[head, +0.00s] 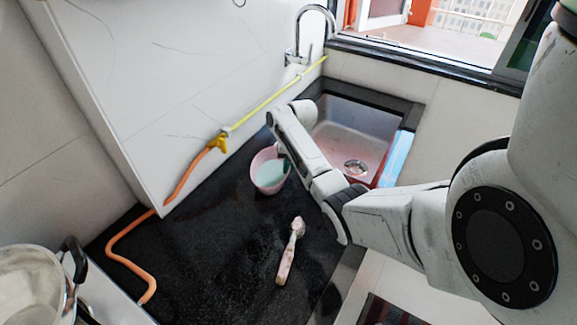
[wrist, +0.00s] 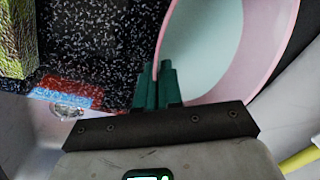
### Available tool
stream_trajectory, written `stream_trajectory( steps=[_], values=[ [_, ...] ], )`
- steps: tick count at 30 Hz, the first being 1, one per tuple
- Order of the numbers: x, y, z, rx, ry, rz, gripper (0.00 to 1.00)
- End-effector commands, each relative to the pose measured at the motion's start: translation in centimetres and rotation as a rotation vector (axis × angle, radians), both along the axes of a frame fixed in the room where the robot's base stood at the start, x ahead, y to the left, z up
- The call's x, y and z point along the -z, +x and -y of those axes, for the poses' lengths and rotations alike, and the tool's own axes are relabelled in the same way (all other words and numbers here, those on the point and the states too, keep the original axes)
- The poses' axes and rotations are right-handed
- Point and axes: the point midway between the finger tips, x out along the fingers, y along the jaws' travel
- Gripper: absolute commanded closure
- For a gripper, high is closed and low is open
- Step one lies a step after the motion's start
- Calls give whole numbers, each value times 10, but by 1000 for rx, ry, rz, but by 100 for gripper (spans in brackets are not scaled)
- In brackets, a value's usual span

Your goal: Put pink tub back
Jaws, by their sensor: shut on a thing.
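The pink tub (head: 259,161) is in the middle of the head view, over the black counter and left of the sink. It has a pale teal inside. In the wrist view the tub (wrist: 263,65) fills the upper right, its rim running down to my fingers. My gripper (wrist: 157,72) has dark teal fingers, shut on the near rim of the tub. In the head view my gripper (head: 286,163) is at the tub's right side, partly hidden by my arm. I cannot tell whether the tub's base touches the counter.
The sink (head: 345,140) with its drain lies right of the tub, with a blue strip (head: 397,158) along its right edge. A brush (head: 290,252) lies on the counter nearer the front. An orange hose (head: 125,262) and a metal pot (head: 35,285) are at left.

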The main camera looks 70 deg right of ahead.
Motion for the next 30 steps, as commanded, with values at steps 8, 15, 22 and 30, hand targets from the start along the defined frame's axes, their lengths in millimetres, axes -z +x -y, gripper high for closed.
stream_trajectory(
  steps=[8,15,22,30],
  values=[
    [4,0,0,0,0,0,81],
    [3,0,0,0,0,0,68],
    [-4,0,1,0,-2,1,68],
    [-49,-6,4,-1,-4,3,68]
  ],
)
